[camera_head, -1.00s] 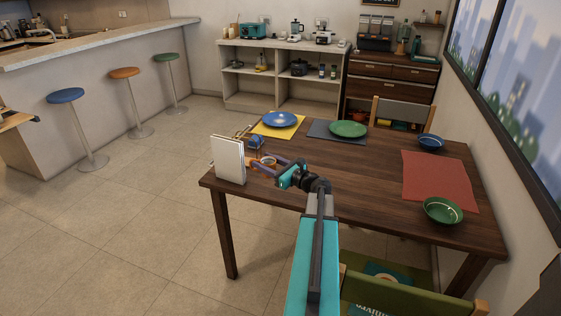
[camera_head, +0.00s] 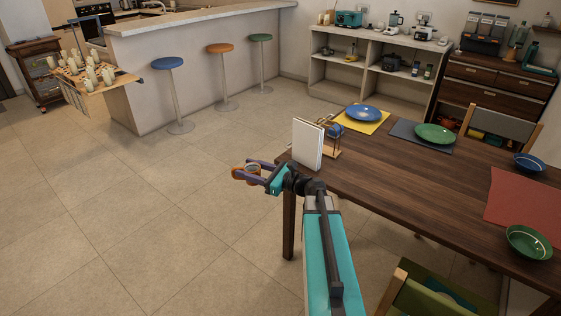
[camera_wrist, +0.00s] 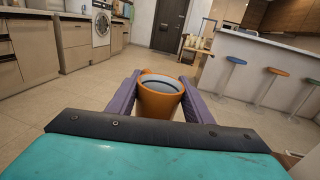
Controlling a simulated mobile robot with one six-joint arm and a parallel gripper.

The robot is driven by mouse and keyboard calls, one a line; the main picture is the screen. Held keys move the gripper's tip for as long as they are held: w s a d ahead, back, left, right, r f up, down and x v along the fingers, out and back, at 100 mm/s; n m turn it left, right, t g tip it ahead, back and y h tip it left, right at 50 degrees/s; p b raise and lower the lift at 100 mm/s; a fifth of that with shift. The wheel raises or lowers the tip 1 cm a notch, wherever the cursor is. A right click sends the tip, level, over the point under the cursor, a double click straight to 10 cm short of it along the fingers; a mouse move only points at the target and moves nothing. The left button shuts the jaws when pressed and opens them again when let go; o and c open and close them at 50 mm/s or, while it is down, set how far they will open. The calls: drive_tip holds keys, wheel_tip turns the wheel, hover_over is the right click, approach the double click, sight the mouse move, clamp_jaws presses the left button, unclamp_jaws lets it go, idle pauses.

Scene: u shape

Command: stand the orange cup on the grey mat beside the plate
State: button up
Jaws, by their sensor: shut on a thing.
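My gripper (camera_head: 254,176) is shut on the orange cup (camera_head: 240,174), held upright in the air over the floor, left of the dining table. In the wrist view the orange cup (camera_wrist: 160,98) sits between the two purple fingers, its open top showing. The grey mat (camera_head: 405,133) lies on the far side of the table with a green plate (camera_head: 435,134) on it. The gripper is well to the left of this mat and nearer to me.
On the table (camera_head: 400,185) a white upright board (camera_head: 307,144) stands at the left edge near a small rack. A blue plate (camera_head: 363,114) sits on a yellow mat (camera_head: 344,119); a red mat (camera_head: 520,208) lies at right. Bar stools stand back left. The floor below the gripper is clear.

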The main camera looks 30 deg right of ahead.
drive_tip(key=s+a+n+g+y, duration=0.2)
drive_tip(key=a+y, duration=0.1)
drive_tip(key=a, duration=0.8)
drive_tip(key=s+a+n+g+y, duration=0.3)
drive_tip(key=a, duration=0.8)
drive_tip(key=shift+w+d+r, duration=0.1)
